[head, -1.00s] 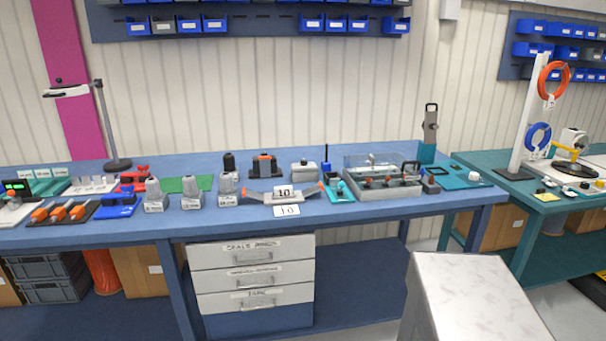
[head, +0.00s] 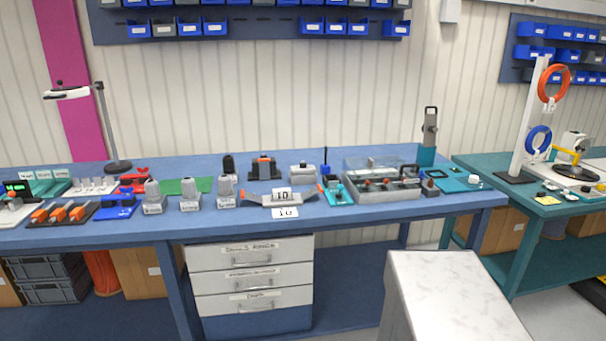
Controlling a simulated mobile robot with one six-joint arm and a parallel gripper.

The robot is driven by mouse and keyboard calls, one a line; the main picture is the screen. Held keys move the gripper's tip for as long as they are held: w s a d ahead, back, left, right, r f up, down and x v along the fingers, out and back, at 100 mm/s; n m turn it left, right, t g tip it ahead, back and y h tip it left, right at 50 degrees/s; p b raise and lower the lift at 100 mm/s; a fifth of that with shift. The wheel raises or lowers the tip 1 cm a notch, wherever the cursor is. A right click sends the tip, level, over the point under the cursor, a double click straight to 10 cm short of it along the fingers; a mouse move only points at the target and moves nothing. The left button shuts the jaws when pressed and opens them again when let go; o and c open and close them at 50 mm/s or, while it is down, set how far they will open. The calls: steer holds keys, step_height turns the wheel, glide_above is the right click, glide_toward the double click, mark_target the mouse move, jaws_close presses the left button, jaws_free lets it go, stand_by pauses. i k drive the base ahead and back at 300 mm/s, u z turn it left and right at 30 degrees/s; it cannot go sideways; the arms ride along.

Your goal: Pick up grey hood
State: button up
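Three similar small grey hoods stand upright in a row near the front of the blue bench: a left one (head: 152,198), a middle one (head: 190,196) and a right one (head: 226,192). Each has a wider pale base and a narrower, darker grey top. I cannot tell which one the task means. A grey box-shaped housing (head: 303,173) stands farther right and back. My gripper is not in view, and nothing is seen touching the hoods.
Behind the hoods are a green mat (head: 182,186) and a dark device with orange parts (head: 264,168). A grey cradle (head: 278,198) and a clear-lidded case (head: 384,182) lie to the right. A pale block (head: 450,295) stands in the right foreground.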

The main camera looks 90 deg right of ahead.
mark_target(304, 173)
steer(key=k, duration=2.4)
steer(key=z, duration=0.9)
steer(key=i, duration=1)
steer(key=u, duration=0.05)
